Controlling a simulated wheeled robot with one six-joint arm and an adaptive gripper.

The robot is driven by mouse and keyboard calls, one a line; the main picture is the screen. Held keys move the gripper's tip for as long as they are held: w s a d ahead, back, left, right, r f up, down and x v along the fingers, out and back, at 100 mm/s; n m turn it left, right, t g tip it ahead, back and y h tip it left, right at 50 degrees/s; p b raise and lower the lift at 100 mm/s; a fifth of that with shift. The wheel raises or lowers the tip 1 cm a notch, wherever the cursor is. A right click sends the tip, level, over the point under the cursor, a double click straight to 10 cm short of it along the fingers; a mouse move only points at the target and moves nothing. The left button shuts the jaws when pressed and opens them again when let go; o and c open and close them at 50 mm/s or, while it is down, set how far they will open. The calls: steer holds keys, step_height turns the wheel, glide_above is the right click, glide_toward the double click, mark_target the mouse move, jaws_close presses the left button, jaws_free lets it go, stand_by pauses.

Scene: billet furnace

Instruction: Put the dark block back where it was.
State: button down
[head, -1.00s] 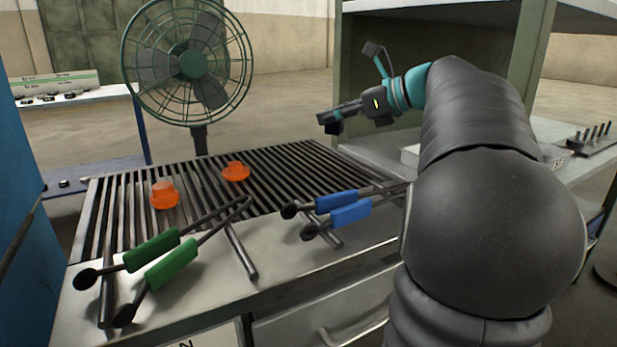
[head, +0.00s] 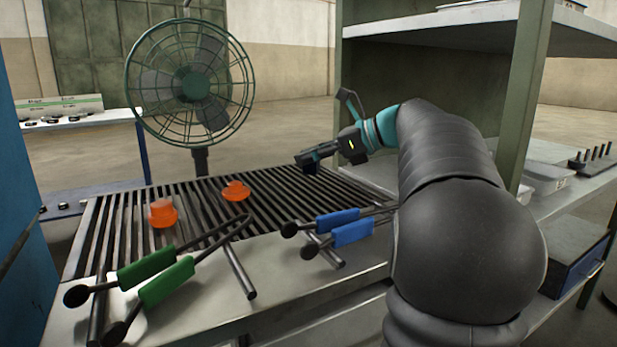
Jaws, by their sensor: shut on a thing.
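My gripper (head: 308,158) is at the end of my outstretched arm, over the right part of the slatted rack (head: 130,190). It is shut on a small dark block (head: 312,168), which shows just below the fingertips. The gripper hides part of the block. I cannot tell whether the block touches the slats or is slightly above them. Two glowing orange pieces sit on the rack: one at the left (head: 162,213) and one nearer the middle (head: 236,191).
Green-handled tongs (head: 150,268) and blue-handled tongs (head: 340,222) lie across the rack's front edge. A caged fan (head: 192,88) stands behind the rack. A green-framed shelf (head: 525,100) with a grey bin (head: 545,178) is at the right. The rack's back middle is clear.

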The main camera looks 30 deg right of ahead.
mark_target(319, 170)
steer(key=shift+w+a+f, duration=0.1)
steer(key=shift+w+f, duration=0.15)
steer(key=shift+w, duration=0.1)
steer(key=shift+f+b, duration=0.5)
steer(key=shift+f, duration=1.4)
steer(key=shift+f, duration=0.1)
steer(key=c, duration=0.8)
jaws_free()
steer(key=shift+s+d+r, duration=0.15)
steer(key=shift+d+r, duration=0.05)
steer(key=p+v, duration=0.1)
steer(key=v, duration=1)
steer(key=shift+s+d+r+p, duration=0.1)
steer(key=shift+s+d+p, duration=0.1)
steer(key=shift+p, duration=0.1)
steer(key=shift+a, duration=0.1)
